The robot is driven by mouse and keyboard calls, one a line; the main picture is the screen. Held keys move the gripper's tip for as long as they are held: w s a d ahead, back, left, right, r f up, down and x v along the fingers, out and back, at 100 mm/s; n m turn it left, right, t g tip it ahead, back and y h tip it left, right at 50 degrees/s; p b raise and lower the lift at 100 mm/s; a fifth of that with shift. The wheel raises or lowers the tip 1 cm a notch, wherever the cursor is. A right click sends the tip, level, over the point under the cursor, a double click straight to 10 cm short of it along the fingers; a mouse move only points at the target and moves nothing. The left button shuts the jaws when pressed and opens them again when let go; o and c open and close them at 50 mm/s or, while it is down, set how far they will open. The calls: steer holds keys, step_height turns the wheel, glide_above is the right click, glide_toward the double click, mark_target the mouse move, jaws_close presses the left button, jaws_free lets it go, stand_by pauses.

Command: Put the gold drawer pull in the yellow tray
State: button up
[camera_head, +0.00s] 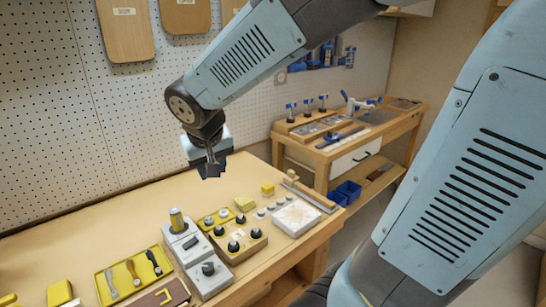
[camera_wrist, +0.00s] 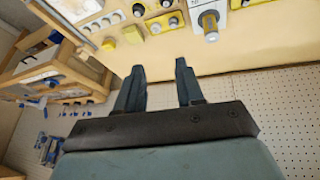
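My gripper (camera_head: 212,168) hangs empty above the back of the bench, well clear of the objects. In the wrist view its two fingers (camera_wrist: 160,88) stand apart with nothing between them. A yellow tray (camera_head: 101,277) lies at the front left, holding several slim handle-like pieces, grey, yellowish and dark. A yellow-gold bracket-shaped piece (camera_head: 176,294), which may be the gold drawer pull, lies on a dark brown board at the bottom edge. A second small yellow tray (camera_head: 202,216) holds knobs further right. I cannot tell for certain which piece is the gold pull.
A grey block (camera_head: 190,252) carries a gold-topped cylinder (camera_head: 177,219), also in the wrist view (camera_wrist: 210,22). A wooden block with black knobs (camera_head: 240,248) and a white slab (camera_head: 297,218) stand to the right. The bench's back strip (camera_head: 110,225) is clear before the pegboard.

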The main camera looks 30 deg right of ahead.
steer(key=s+d+r+y, duration=0.1)
steer(key=s+d+r, duration=0.5)
steer(key=s+d, duration=0.3)
steer(key=s, duration=0.3)
steer(key=shift+s+m+t, duration=0.25)
steer(key=shift+m+t, duration=0.05)
steer(key=shift+d, duration=0.1)
